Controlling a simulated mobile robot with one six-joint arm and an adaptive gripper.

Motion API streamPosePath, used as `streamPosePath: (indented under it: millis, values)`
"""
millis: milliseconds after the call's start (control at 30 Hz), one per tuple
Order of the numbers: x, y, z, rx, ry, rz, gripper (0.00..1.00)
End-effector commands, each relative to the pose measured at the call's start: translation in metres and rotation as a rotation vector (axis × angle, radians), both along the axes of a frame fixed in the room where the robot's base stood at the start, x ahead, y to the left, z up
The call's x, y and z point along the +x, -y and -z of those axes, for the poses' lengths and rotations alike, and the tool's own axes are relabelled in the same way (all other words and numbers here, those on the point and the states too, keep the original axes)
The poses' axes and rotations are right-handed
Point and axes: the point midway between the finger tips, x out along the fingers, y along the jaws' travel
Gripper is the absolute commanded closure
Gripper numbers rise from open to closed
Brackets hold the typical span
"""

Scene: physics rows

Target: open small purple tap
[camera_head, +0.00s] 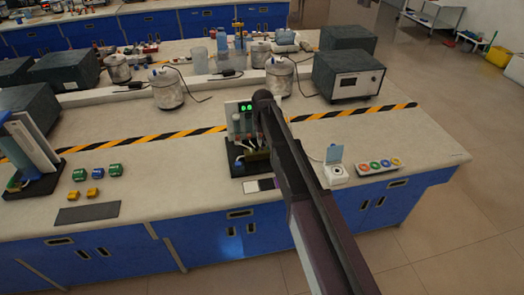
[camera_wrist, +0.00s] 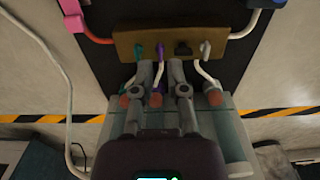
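In the wrist view a brown block (camera_wrist: 205,40) carries a row of small taps, one green, one purple, one black and one pale. The small purple tap (camera_wrist: 160,48) is second from the left, with a purple tube below it. My gripper (camera_wrist: 160,68) has its two grey fingers apart, their tips just short of the block on either side of the purple tap and tube. No contact with the tap is clear. In the head view my gripper is by the apparatus with the green display (camera_head: 246,107), and my arm hides much of it; the purple tap cannot be made out there.
Red and white tubes run beside the block, with a pink part (camera_wrist: 75,22) at upper left. On the bench, a white device with an open lid (camera_head: 335,170) and a button panel (camera_head: 379,166) stand to the right. A grey box (camera_head: 348,75) stands behind.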

Motion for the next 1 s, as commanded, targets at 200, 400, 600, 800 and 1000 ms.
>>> streamPosePath:
  millis: [200, 400, 600, 800, 1000]
  values:
    - [-0.0001, -0.0005, 0.0013, 0.0, 0.0, -0.001, 0.81]
    - [-0.0002, -0.0008, 0.0012, 0.0, 0.0, -0.001, 0.81]
    - [-0.0003, -0.0011, 0.0026, 0.0, 0.0, -0.001, 0.81]
    - [-0.0004, -0.0013, 0.0055, 0.0, 0.0, -0.002, 0.81]
    - [-0.0007, -0.0023, 0.0083, 0.0, 0.0, -0.003, 0.81]
